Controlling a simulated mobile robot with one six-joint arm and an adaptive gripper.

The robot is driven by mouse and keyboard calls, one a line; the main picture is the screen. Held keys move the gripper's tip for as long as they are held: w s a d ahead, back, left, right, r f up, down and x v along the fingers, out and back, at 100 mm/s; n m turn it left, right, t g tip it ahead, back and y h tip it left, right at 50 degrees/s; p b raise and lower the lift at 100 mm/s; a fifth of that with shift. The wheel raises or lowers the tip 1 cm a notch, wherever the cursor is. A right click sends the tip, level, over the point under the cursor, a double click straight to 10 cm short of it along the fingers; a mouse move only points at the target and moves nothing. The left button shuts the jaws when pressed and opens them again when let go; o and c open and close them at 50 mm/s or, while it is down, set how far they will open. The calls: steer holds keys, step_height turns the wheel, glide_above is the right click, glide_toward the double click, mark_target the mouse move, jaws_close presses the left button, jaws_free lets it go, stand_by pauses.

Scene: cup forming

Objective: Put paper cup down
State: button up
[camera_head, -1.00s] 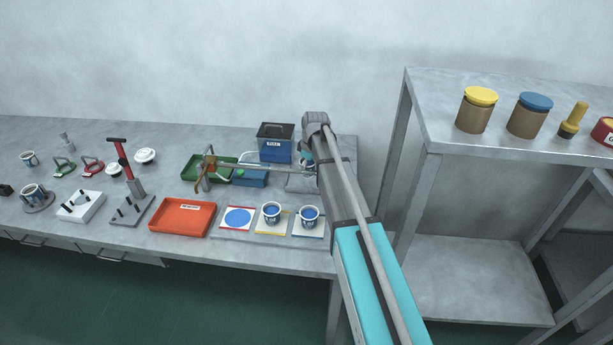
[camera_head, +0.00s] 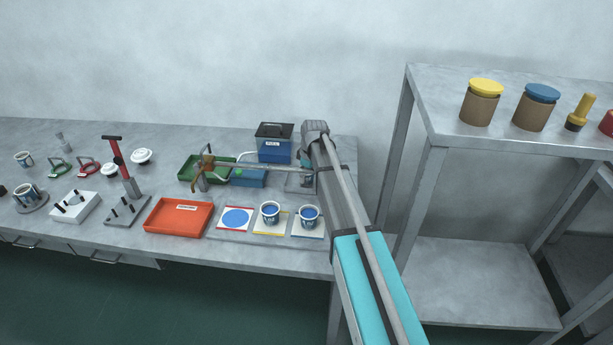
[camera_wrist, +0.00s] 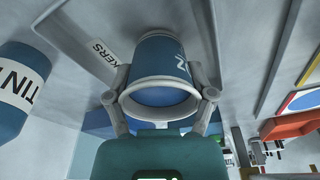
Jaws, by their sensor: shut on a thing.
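The paper cup (camera_wrist: 160,75), blue with a white rim, is between the two fingers of my gripper (camera_wrist: 161,97) in the wrist view. The fingers are shut on it from both sides. In the head view a small part of the held cup (camera_head: 306,180) shows beside my arm, over the rear right of the bench, and my arm hides most of the gripper. I cannot tell whether the cup's base touches the surface. A flat pale plate (camera_head: 293,187) lies under or just beside it.
Two other cups (camera_head: 270,213) (camera_head: 309,216) stand on square cards in front. A card with a blue disc (camera_head: 237,219) is bare. A blue bin (camera_head: 274,146) stands behind, an orange tray (camera_head: 179,218) front left.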

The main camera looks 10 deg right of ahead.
mark_target(311, 183)
steer(key=shift+f, duration=0.25)
steer(key=o, duration=0.8)
steer(key=shift+d+r, duration=0.1)
steer(key=shift+r, duration=0.05)
steer(key=r+p, duration=0.4)
steer(key=d+r+p, duration=0.1)
steer(key=r+p, duration=0.3)
steer(key=s+r+p, duration=0.1)
steer(key=r+p, duration=0.3)
steer(key=shift+s+d, duration=0.1)
steer(key=shift+d, duration=0.1)
stand_by(0.8)
steer(key=s+m, duration=0.3)
steer(key=s, duration=0.6)
steer(key=s+a+m+h, duration=0.1)
steer(key=s+m, duration=0.2)
steer(key=s, duration=0.6)
steer(key=s+m+g, duration=0.1)
steer(key=s+m, duration=0.3)
steer(key=s, duration=0.6)
steer(key=shift+s+a+f, duration=0.1)
steer(key=shift+a, duration=0.05)
